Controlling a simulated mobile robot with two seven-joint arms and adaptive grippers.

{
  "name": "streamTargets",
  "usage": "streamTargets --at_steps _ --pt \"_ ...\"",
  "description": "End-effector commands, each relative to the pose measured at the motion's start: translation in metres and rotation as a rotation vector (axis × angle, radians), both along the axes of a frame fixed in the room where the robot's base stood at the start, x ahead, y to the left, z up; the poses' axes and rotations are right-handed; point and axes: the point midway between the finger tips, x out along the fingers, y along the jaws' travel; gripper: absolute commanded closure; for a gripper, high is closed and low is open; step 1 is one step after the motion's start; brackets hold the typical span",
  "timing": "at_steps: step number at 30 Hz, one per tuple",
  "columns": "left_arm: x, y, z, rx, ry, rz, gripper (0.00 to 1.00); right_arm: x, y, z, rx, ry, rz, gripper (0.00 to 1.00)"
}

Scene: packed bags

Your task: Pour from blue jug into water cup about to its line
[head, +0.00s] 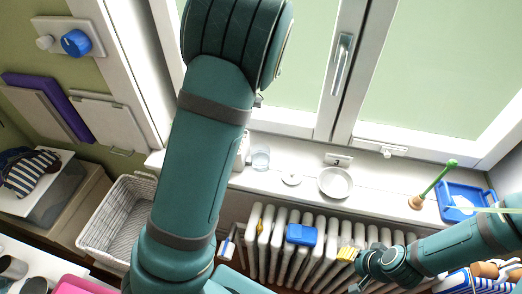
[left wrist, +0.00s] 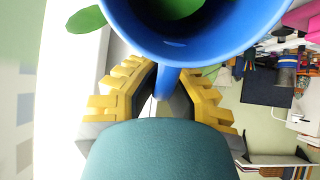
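In the left wrist view the blue jug (left wrist: 215,45) fills the top, its round mouth facing the camera and dark green showing inside. My left gripper (left wrist: 167,78) has its yellow fingers on both sides of the jug's handle and is shut on it. In the head view the left gripper and jug are not visible; my teal left arm crosses the picture. A clear glass cup (head: 261,158), apparently the water cup, stands upright on the windowsill just right of that arm; its line and level are too small to read. My right gripper (head: 347,254) is by the radiator, its opening unclear.
The white windowsill (head: 385,178) also holds a small white disc (head: 291,178), a round pale dish (head: 335,183), a green-handled tool (head: 437,182) and a blue tray (head: 462,200). A blue block (head: 301,234) is at the radiator (head: 280,262). A white basket (head: 112,222) stands left.

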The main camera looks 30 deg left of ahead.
Motion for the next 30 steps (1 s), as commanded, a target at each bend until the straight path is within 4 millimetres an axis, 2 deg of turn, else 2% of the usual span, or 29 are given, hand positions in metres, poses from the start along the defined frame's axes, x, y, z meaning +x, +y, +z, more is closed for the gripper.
streamTargets --at_steps 9,30 --pt "-0.0016 0.0080 -0.0005 -0.149 -0.039 0.001 1.00 0.0007 0.0002 0.0017 0.000 -0.002 -0.001 0.53" --pt "-0.0016 0.0078 -0.0007 -0.150 -0.039 0.000 1.00 0.0005 0.0002 0.0017 0.000 -0.002 -0.001 0.53"
